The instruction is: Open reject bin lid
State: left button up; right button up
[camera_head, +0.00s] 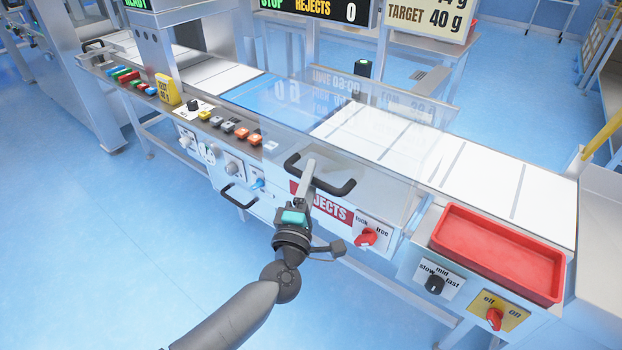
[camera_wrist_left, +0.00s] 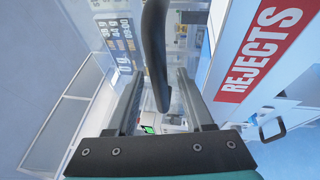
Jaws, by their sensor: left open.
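The clear reject bin lid (camera_head: 385,150) spans the machine top above the white belt. A dark bar handle (camera_head: 340,188) sits along its front edge; it also shows in the left wrist view (camera_wrist_left: 156,45). My left gripper (camera_head: 308,168) is at this handle, coming from the front. In the left wrist view my left gripper's fingers (camera_wrist_left: 160,85) stand apart, with the handle between them and a gap on each side. The red REJECTS label (camera_head: 322,204) is on the front just below, partly hidden by my gripper. My right gripper is not in view.
A red lock/free knob (camera_head: 366,237) sits right of my gripper. A lower handle (camera_head: 238,196) and coloured buttons (camera_head: 240,132) are to the left. A red tray (camera_head: 497,252) stands at the right. The blue floor in front is clear.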

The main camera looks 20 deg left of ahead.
pick_arm(q)
grip_shut()
dwell(0.5)
dwell(1.0)
